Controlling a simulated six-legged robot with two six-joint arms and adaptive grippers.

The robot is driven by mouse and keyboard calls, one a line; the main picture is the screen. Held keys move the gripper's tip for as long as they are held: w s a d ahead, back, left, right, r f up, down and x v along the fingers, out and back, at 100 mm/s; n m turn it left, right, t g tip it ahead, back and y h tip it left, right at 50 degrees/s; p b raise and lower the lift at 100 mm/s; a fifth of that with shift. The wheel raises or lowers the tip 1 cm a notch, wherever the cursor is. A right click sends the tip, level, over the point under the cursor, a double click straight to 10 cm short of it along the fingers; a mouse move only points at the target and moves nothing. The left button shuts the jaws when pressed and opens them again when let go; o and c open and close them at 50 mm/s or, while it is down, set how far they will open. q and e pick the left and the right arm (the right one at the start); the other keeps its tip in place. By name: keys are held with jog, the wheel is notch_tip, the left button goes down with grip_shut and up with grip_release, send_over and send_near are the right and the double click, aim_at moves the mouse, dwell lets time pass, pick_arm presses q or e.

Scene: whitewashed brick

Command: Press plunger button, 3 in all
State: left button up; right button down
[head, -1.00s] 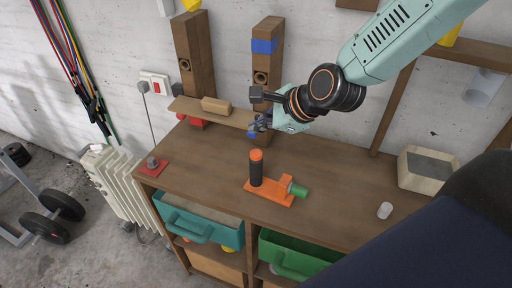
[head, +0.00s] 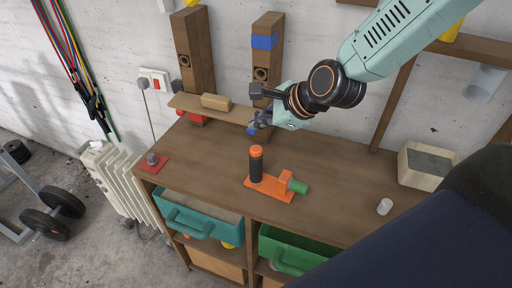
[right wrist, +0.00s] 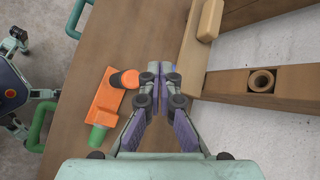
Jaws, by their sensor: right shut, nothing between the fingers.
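The plunger device stands on the brown workbench (head: 340,172). It has an orange base (head: 265,187), an upright black cylinder with an orange cap (head: 256,151), and a green end piece (head: 298,187). The cap also shows in the right wrist view (right wrist: 130,79). My right gripper (head: 262,120) is above the bench behind the device, shut and empty. In the right wrist view its fingertips (right wrist: 158,68) are just right of the cap, apart from it. My left gripper is out of view.
A red plate with a grey knob (head: 152,160) sits at the bench's left corner. A wooden ledge with a block (head: 216,102) and two posts stand behind. A white cylinder (head: 384,206) and a beige box (head: 425,168) are at right. Teal and green drawers are below.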

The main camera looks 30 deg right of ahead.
dwell(0.8)
jog(key=shift+s+r+p, duration=0.1)
jog(key=shift+s+p, duration=0.05)
jog(key=shift+p, duration=0.35)
jog(key=r+n+p, duration=0.1)
jog(key=n+p, duration=0.1)
jog(key=n, duration=0.3)
jog(key=r+n+p, duration=0.1)
jog(key=n+p, duration=0.2)
jog(key=n, duration=0.3)
jog(key=r+n+h+p, duration=0.1)
jog(key=n+p, duration=0.2)
jog(key=n, duration=0.3)
jog(key=shift+w+r, duration=0.2)
jog(key=shift+r, duration=0.05)
jog(key=shift+s, duration=0.1)
